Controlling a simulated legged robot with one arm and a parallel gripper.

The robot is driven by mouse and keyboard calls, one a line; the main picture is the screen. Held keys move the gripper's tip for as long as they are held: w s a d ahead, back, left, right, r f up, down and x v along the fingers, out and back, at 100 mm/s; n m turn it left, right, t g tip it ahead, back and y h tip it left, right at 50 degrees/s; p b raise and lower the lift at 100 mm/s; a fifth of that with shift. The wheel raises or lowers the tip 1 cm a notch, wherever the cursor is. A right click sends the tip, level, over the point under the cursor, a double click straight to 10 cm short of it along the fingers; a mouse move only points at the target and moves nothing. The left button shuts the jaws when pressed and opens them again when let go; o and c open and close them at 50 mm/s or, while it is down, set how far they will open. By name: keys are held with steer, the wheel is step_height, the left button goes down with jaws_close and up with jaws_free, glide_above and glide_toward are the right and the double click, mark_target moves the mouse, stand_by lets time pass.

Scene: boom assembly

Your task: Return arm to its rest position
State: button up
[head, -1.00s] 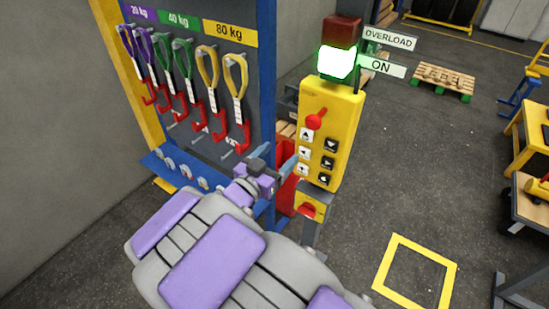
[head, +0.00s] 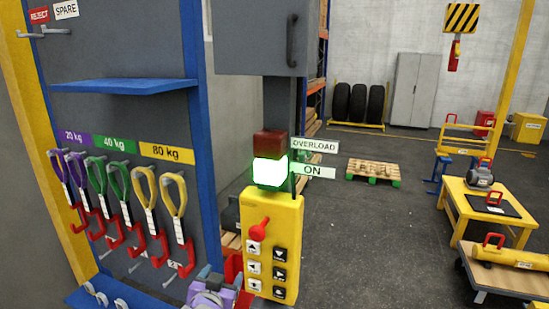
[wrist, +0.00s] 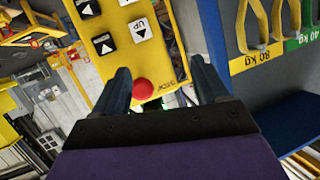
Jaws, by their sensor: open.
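My arm shows as a purple and grey piece (head: 210,292) at the bottom edge of the head view, beside the lower left of the yellow control box (head: 287,222); its fingers are not clear there. In the wrist view my gripper (wrist: 160,70) has two dark fingers spread apart, with nothing held between them. The yellow box (wrist: 183,20) fills the background beyond them, its buttons upside down. Its red knob (wrist: 143,89) appears between the fingers; contact cannot be told.
A green lamp (head: 270,171) is lit beside the ON sign (head: 314,170). The tool board (head: 125,105) with coloured slings (head: 173,195) and a blue shelf (head: 125,86) stands left. A yellow table (head: 494,208) is right. Open floor (head: 385,235) lies between.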

steer(key=s+d+f+n+g+b, duration=0.1)
steer(key=s+d+f+g+b, duration=0.3)
steer(key=s+d, duration=0.5)
steer(key=s+d+f+g+b, duration=0.4)
steer(key=s+d, duration=0.5)
steer(key=s, duration=0.5)
steer(key=s+d+f+n+g+y+b, duration=0.1)
steer(key=s+d+f+g+b, duration=0.3)
steer(key=s+d+f+g, duration=0.3)
steer(key=s+d+g, duration=0.1)
steer(key=s+d, duration=0.2)
steer(key=s, duration=0.2)
steer(key=shift+s+n, duration=0.3)
